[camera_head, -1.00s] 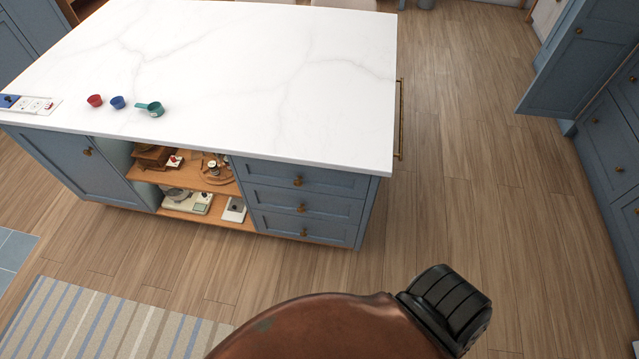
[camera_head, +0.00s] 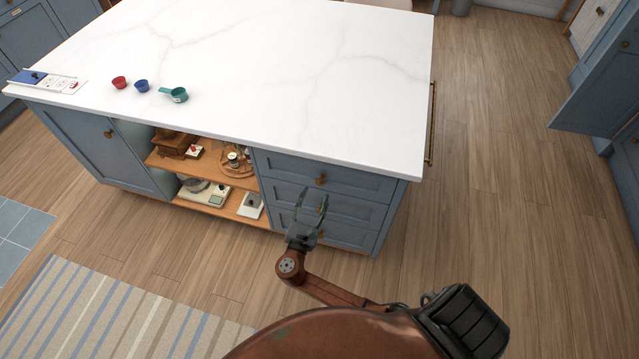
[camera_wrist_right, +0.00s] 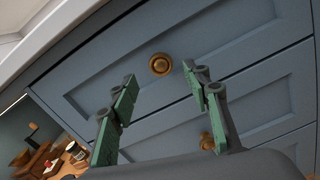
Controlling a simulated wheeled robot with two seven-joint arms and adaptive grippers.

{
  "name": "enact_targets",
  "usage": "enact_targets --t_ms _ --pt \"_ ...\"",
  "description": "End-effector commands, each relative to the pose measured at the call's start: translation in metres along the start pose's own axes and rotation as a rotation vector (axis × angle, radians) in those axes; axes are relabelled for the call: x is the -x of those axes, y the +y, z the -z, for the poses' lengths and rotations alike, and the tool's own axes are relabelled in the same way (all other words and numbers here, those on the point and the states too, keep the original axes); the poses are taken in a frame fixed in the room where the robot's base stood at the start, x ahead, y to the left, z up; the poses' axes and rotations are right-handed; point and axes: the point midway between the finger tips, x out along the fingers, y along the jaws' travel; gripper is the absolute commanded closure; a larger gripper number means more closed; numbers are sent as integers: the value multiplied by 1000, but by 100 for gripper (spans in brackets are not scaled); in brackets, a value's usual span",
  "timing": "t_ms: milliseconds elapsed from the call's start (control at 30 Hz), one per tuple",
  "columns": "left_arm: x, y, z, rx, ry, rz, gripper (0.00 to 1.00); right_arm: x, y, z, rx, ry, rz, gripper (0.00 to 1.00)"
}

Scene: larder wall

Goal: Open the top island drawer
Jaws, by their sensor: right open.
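The top island drawer (camera_head: 330,176) is a blue panel under the white countertop, at the right end of the island front. It is closed flush. Its round brass knob (camera_head: 320,180) shows in the head view and, at upper middle, in the right wrist view (camera_wrist_right: 160,64). My right gripper (camera_head: 313,200) is open and empty in front of the drawer stack, with its fingers pointing up toward the knob. In the right wrist view its green-padded fingers (camera_wrist_right: 160,88) are spread, and the knob lies beyond and between the tips, apart from them. My left gripper is not in view.
Two more drawers sit below, one with a visible knob (camera_wrist_right: 206,140). Open shelves (camera_head: 215,195) with kitchen things are left of the drawers. The countertop (camera_head: 300,60) overhangs the drawers. Wooden floor (camera_head: 480,220) is clear on the right; a striped rug (camera_head: 110,320) lies front left.

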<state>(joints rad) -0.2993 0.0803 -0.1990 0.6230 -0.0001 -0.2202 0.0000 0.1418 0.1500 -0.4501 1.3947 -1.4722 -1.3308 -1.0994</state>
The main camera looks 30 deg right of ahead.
Motion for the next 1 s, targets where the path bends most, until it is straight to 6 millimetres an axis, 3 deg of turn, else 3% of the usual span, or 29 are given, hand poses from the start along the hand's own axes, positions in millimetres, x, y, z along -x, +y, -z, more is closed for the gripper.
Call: enact_targets --t_ms 467,767,1000 --pt "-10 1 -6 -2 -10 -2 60 -66 -1 2 0 3 1 56" --pt "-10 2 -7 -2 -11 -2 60 -70 -1 2 -2 4 0 57" --pt "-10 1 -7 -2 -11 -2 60 -70 -1 2 -2 5 1 73"
